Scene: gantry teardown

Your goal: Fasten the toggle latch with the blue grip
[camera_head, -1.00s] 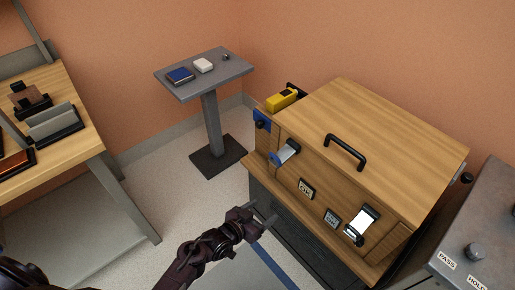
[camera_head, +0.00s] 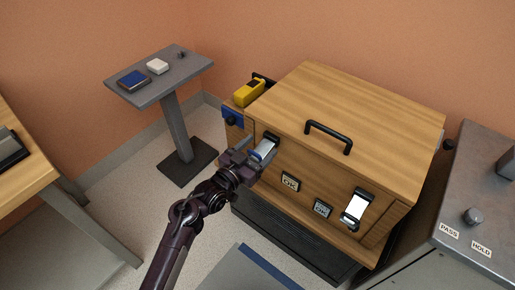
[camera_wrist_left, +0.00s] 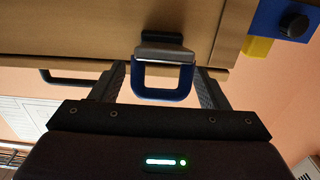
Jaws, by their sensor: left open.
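The toggle latch (camera_head: 264,148) with the blue grip is on the front of the wooden box (camera_head: 340,110), toward its left end. Its silver lever sticks out from the front face. In the wrist view the blue grip (camera_wrist_left: 162,94) is a U-shaped loop below the silver lever (camera_wrist_left: 164,54). My left gripper (camera_head: 246,154) is open at the latch. In the wrist view its fingers (camera_wrist_left: 161,84) stand on both sides of the blue grip, with a gap on each side. In the head view the gripper partly hides the grip. My right gripper is not in view.
A second latch (camera_head: 356,208) and two OK labels (camera_head: 290,182) are on the box front. A blue block with a black knob (camera_head: 232,118) and a yellow object (camera_head: 249,92) are at the left end. A grey cabinet (camera_head: 485,195) stands right.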

